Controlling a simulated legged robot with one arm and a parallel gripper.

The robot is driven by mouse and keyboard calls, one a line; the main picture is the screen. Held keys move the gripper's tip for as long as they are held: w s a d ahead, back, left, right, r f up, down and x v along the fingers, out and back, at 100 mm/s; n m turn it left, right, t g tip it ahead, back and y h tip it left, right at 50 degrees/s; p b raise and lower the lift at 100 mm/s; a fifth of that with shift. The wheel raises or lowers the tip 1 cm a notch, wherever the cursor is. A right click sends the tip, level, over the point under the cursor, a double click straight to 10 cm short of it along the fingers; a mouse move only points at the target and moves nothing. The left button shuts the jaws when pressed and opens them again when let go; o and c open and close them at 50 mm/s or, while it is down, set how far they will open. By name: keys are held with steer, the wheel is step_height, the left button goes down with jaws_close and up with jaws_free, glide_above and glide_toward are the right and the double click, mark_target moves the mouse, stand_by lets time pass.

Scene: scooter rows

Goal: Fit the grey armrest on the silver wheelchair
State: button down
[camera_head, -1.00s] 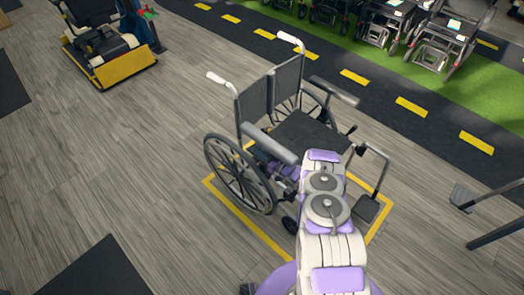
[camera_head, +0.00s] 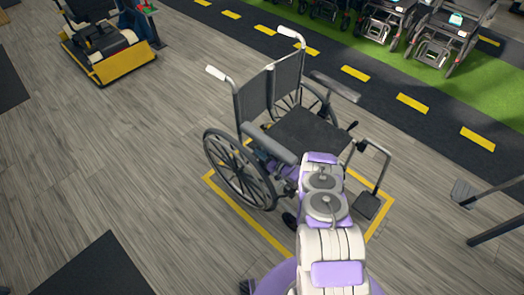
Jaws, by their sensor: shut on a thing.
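The silver wheelchair (camera_head: 271,95), with black seat and backrest, stands on the floor at the centre, facing lower right. The grey armrest (camera_head: 268,143) lies along the chair's near side, above the large near wheel. My white and purple arm reaches up to that side from the bottom. My gripper (camera_head: 264,158) shows only in part, low under the grey armrest, and is shut on it. The fingertips and the joint between armrest and frame are hidden, so I cannot tell whether it is seated. The far armrest (camera_head: 335,86) is on the chair's other side.
A yellow outline (camera_head: 245,222) surrounds the chair on the wood floor. A footrest (camera_head: 366,205) sticks out at the front right. Several wheelchairs (camera_head: 437,50) stand on green turf at the back. A yellow-fronted scooter (camera_head: 123,68) is upper left.

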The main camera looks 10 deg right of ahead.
steer(key=shift+f, duration=0.2)
steer(key=c, duration=0.8)
jaws_free()
steer(key=shift+s, duration=0.1)
